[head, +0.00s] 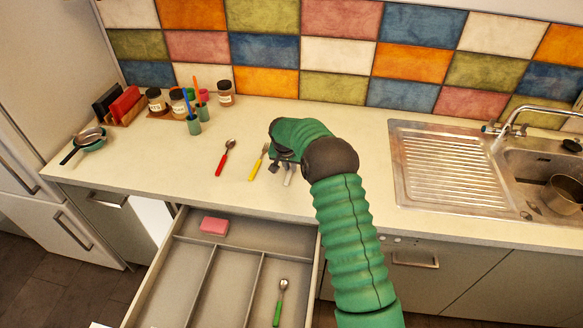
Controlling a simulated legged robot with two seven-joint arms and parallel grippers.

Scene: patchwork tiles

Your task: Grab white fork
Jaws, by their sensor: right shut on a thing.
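My right gripper (281,167) comes down at the counter from the right, at the end of its green arm. It is shut on a utensil with a white handle (290,174), taken as the white fork. The handle shows just below the jaws; its head is hidden by the gripper, so I cannot see tines. I cannot tell if it is clear of the counter. My left gripper is not in view.
A yellow-handled fork (258,162) lies just left of the gripper, and a red-handled spoon (225,157) farther left. Below is an open drawer (182,284) holding a green-handled spoon (280,303) and pink block (214,225). The sink (538,180) is right; jars and cups stand back left.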

